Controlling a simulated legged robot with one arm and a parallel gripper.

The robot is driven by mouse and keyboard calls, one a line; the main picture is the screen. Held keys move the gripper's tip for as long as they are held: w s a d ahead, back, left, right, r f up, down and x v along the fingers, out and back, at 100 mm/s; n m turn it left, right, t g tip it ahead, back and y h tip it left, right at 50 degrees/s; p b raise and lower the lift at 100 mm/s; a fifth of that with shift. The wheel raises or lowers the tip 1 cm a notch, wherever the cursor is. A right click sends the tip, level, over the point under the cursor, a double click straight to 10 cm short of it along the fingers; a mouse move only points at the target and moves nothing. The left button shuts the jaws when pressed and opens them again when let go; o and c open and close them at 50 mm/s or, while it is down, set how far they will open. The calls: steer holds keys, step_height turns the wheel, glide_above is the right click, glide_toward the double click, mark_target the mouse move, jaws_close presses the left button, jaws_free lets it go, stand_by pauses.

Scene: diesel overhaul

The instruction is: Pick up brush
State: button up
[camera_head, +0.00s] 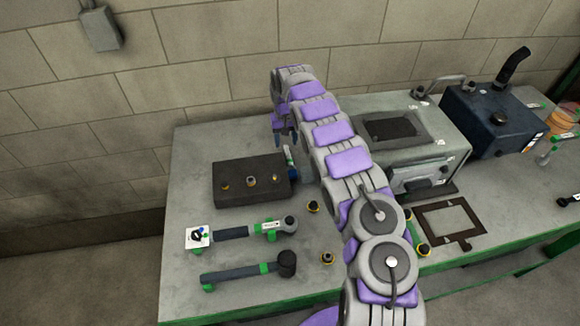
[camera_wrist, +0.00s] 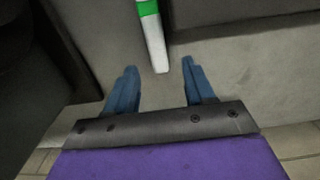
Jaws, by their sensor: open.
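A slim white handle with a green band (camera_wrist: 151,30) comes into the wrist view from the top, its end between and just ahead of my fingertips. It looks like the brush, but its head is out of that view. In the head view a small white and green piece (camera_head: 289,154) stands by the dark block, just below my gripper (camera_head: 285,138). The rest of it is hard to make out there. My gripper (camera_wrist: 159,67) is open, with its two blue fingers apart and nothing held.
A dark block with brass fittings (camera_head: 230,188) is left of my arm. A grey machine (camera_head: 437,137) and blue tank (camera_head: 487,125) are at right. The bench's left end (camera_head: 190,165) is clear.

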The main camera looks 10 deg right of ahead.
mark_target(286, 148)
step_height(286, 148, down, 4)
steer(key=shift+w+r+b, duration=0.15)
steer(key=shift+r+b, duration=0.05)
steer(key=shift+b, duration=0.2)
steer(key=shift+c, duration=0.2)
jaws_close()
